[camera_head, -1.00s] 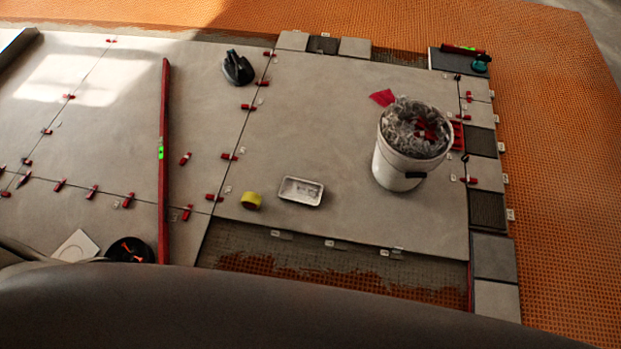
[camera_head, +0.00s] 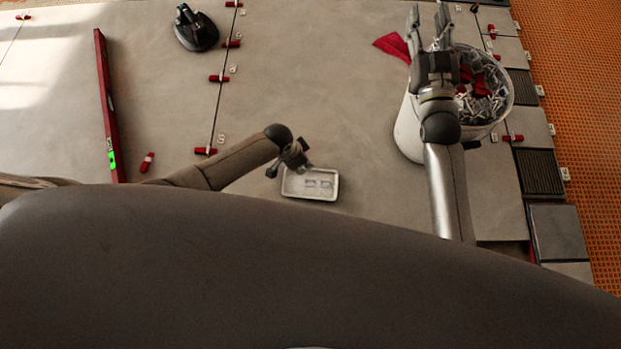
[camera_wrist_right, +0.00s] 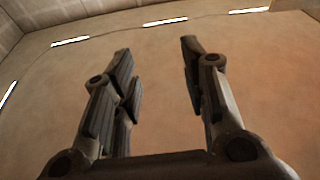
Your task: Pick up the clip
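Small pale clips (camera_head: 318,185) lie in a white tray (camera_head: 289,190) on the tiles, and other pale clips (camera_head: 233,69) stick up along the tile joint. Which one is meant cannot be told. My right gripper (camera_head: 428,22) is raised in front of the white bucket, its two fingers apart. In the right wrist view the right gripper (camera_wrist_right: 158,75) is open and empty, with no clip in sight. My left gripper (camera_head: 292,160) is at the tray's upper left edge; its fingers are too small to read. The height of either above the floor is unclear.
A white bucket (camera_head: 407,130) full of clips and red wedges stands at right, with a red cloth (camera_head: 393,45) beside it. A red level (camera_head: 106,110) lies at left, a black suction tool (camera_head: 195,30) at upper left. Red wedges (camera_head: 219,78) line the joint. Open tile lies between.

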